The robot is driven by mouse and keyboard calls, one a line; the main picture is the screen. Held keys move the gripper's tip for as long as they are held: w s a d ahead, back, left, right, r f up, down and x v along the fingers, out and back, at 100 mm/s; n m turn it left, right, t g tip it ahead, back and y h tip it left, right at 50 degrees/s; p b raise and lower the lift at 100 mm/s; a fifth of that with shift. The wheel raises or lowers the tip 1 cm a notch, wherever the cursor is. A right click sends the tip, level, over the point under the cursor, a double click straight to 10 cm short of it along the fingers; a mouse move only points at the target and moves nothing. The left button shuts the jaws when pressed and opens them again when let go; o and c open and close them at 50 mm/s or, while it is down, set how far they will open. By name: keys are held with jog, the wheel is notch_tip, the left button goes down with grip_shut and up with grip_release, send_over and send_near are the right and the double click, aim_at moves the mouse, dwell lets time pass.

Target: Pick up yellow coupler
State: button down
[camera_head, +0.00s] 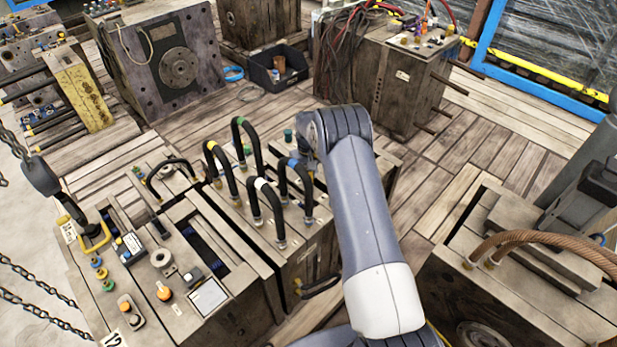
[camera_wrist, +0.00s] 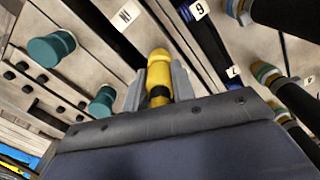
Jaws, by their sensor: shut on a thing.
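The yellow coupler (camera_wrist: 158,68) shows in the wrist view, upright between the fingers, with a dark band near its lower part. My gripper (camera_wrist: 158,92) is shut on it, one grey finger on each side. The coupler's lower end is hidden by the gripper body, and I cannot tell whether it touches the mould surface. In the head view my arm hides the gripper and the coupler.
Two teal couplers (camera_wrist: 50,48) stand to the left in the wrist view, and black hoses with banded ends (camera_wrist: 265,75) are at the right. In the head view, several looped black hoses (camera_head: 265,205) rise from the mould beside my arm. A hook (camera_head: 42,178) hangs at the left.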

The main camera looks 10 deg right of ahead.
jog(key=shift+r, duration=0.1)
notch_tip(320, 180, up, 10)
jog(key=shift+f, duration=0.1)
dwell(0.5)
